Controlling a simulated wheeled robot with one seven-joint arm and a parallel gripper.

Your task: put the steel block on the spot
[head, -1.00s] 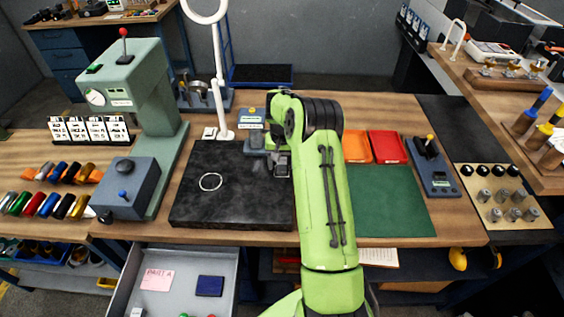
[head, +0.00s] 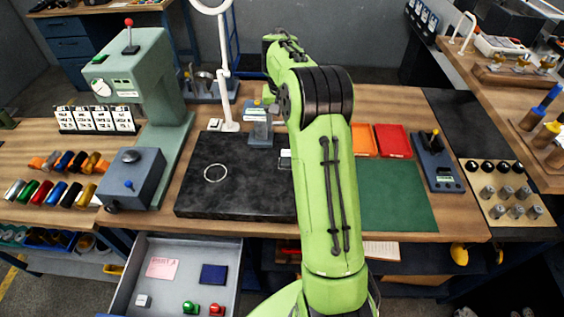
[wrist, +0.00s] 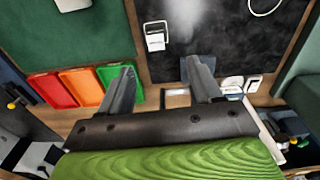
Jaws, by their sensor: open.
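A small bright-edged grey piece, which looks like the steel block (wrist: 156,42), sits on the black plate (wrist: 222,40) in the wrist view. In the head view it shows partly (head: 285,160) beside my arm, at the plate's right side. A white ring on the plate, which looks like the spot (head: 215,173), lies left of it; part of the ring shows at the top of the wrist view (wrist: 263,8). My gripper (wrist: 160,66) is open, with nothing seen between its fingers. The block appears beyond the fingertips, apart from them. My arm hides the gripper in the head view.
A grey stand (head: 260,128) is at the plate's back edge, close to the right finger in the wrist view. A lamp post (head: 224,85) and a green press (head: 150,90) stand left. The green mat (head: 395,197) is clear. An open drawer (head: 232,255) holds small items.

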